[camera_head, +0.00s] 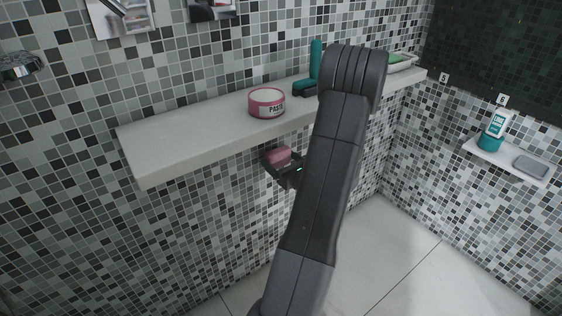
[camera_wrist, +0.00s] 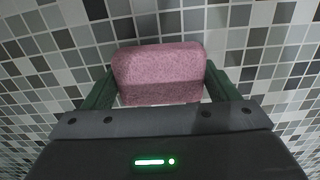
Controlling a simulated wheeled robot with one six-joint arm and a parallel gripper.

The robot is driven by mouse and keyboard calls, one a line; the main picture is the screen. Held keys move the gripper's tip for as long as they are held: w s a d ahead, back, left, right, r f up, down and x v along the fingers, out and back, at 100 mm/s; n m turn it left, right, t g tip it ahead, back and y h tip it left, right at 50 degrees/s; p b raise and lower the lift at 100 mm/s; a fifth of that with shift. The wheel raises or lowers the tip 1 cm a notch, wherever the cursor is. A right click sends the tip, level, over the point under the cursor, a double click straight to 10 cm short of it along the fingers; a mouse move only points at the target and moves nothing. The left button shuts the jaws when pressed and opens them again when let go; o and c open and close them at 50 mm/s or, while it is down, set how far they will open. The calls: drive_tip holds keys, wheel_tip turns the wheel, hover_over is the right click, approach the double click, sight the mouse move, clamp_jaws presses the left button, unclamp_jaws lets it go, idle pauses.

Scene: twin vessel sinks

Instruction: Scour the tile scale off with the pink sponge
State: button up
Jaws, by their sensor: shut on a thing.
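My gripper (camera_head: 277,165) is shut on the pink sponge (camera_head: 278,156) and holds it below the front edge of the pale shelf, facing the tiled wall. In the wrist view my gripper (camera_wrist: 158,92) has a dark green finger on each side of the sponge (camera_wrist: 158,72). The wall of small grey, black and white mosaic tiles (camera_wrist: 255,40) lies close beyond the sponge; I cannot tell whether they touch. No scale is clearly made out on the tiles, and the part behind the sponge is hidden.
The pale shelf (camera_head: 160,160) carries a pink tub labelled PASTE (camera_head: 267,103), a teal-handled tool (camera_head: 315,65) and a tray (camera_head: 402,62) partly behind my arm. A small right shelf (camera_head: 510,163) holds a white and teal bottle (camera_head: 494,130) and a grey pad (camera_head: 530,166).

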sight(288, 154)
drive_tip(key=shift+x, duration=1.05)
drive_tip(key=shift+r, duration=0.1)
